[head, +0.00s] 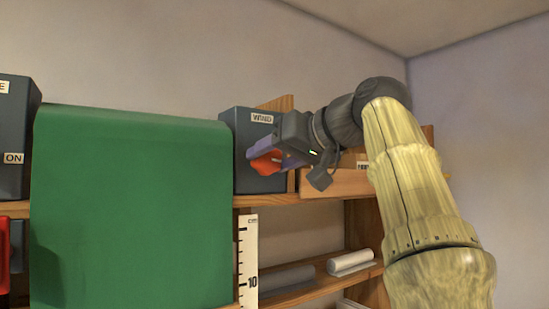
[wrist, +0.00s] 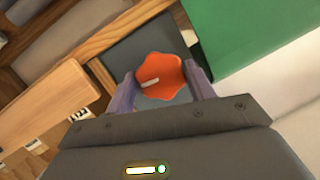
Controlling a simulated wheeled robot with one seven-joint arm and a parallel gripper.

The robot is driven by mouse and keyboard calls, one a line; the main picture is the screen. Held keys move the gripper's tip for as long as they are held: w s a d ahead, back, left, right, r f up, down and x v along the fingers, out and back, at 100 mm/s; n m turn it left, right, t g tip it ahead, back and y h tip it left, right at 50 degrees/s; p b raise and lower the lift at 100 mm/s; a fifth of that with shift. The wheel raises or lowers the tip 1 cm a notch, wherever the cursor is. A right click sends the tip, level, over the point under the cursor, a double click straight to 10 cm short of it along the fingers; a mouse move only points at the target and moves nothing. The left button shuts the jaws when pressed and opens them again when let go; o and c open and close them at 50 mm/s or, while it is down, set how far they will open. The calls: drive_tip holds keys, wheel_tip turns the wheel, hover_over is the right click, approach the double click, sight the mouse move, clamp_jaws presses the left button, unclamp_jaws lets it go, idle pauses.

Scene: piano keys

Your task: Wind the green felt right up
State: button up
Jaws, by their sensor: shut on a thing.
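The green felt (head: 130,215) hangs as a broad sheet from the top, in front of the shelf, in the head view. Its lower end reaches the bottom of the picture, so I cannot tell where it ends. It also shows at the upper right of the wrist view (wrist: 245,28). To its right is a dark grey box (head: 240,132) labelled WIND, with an orange lobed knob (head: 264,164) on its front. My gripper (head: 268,158) is shut on this knob, one finger on either side in the wrist view. The knob's face (wrist: 162,77) bears a pale pointer mark.
A ruler marked in cm (head: 247,265) stands just right of the felt. Another dark box (head: 12,125) with an ON label is at the far left, above a red part (head: 4,255). A wooden board (head: 345,184) lies right of the WIND box. Rolls (head: 350,262) lie on the lower shelf.

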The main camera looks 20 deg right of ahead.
drive_tip(key=n+h, duration=0.2)
drive_tip(key=n, duration=0.2)
drive_tip(key=shift+a+f, duration=0.1)
drive_tip(key=shift+a, duration=0.05)
drive_tip(key=n+h, duration=0.2)
drive_tip(key=n, duration=0.1)
drive_tip(key=shift+a+f+t+b, duration=0.1)
drive_tip(key=shift+t+b, duration=0.25)
drive_tip(key=shift+t, duration=0.05)
drive_tip(key=n+t+h+b, duration=0.1)
drive_tip(key=n, duration=0.2)
drive_tip(key=shift+f+n+h, duration=0.1)
drive_tip(key=shift+n+h, duration=0.2)
drive_tip(key=n+b, duration=0.1)
drive_tip(key=n, duration=0.1)
drive_tip(key=n+t+h+b, duration=0.1)
drive_tip(key=n, duration=0.1)
drive_tip(key=shift+a+t, duration=0.15)
drive_tip(key=shift+t, duration=0.15)
drive_tip(key=o, duration=1)
drive_tip(key=shift+r, duration=0.2)
drive_tip(key=shift+c, duration=0.2)
drive_tip(key=shift+s, duration=0.1)
